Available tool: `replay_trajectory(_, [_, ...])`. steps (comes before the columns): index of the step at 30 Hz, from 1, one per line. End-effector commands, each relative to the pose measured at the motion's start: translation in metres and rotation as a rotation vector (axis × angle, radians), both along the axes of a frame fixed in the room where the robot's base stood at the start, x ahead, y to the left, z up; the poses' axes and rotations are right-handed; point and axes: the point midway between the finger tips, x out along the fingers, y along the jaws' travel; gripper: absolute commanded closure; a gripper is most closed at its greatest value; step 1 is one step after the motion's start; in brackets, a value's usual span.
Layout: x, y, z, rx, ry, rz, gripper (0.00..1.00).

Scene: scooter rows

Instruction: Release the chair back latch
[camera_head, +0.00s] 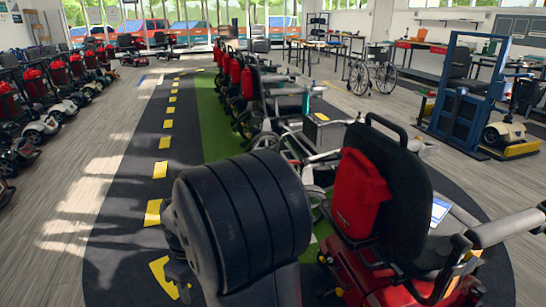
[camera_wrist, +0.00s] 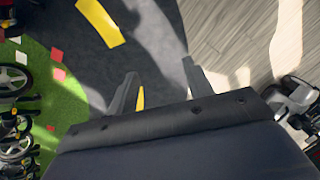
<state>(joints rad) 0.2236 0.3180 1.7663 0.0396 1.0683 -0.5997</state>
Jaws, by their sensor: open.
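In the head view a scooter with a black chair back (camera_head: 408,177) and a red bag (camera_head: 359,196) behind it stands at the right, close to my arm. The back is upright. I cannot make out its latch in either view. My gripper (camera_wrist: 158,68) shows in the wrist view, with its two dark fingers apart and nothing between them. It points down over the dark floor. In the head view the gripper is hidden or out of frame. The chair back cannot be made out in the wrist view.
A row of scooters (camera_head: 235,80) stands along the green strip (camera_head: 212,125), and another row (camera_head: 60,85) at the left. A wheelchair (camera_head: 372,70) and a blue frame (camera_head: 462,110) stand at the back right. The dark lane (camera_head: 135,185) with yellow dashes is clear.

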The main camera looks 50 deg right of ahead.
Motion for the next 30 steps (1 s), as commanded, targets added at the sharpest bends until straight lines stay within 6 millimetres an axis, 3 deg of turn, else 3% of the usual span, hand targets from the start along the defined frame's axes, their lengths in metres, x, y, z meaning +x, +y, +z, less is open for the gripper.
replay_trajectory(1, [0.015, -0.013, -0.009, 0.019, 0.026, 0.030, 0.56])
replay_trajectory(6, [0.053, -0.051, -0.035, 0.087, 0.080, 0.157, 0.70])
replay_trajectory(12, [0.077, -0.082, -0.063, 0.154, 0.106, 0.264, 0.86])
replay_trajectory(18, [0.083, -0.094, -0.072, 0.179, 0.112, 0.304, 1.00])
replay_trajectory(30, [0.084, -0.093, -0.073, 0.179, 0.112, 0.306, 1.00])
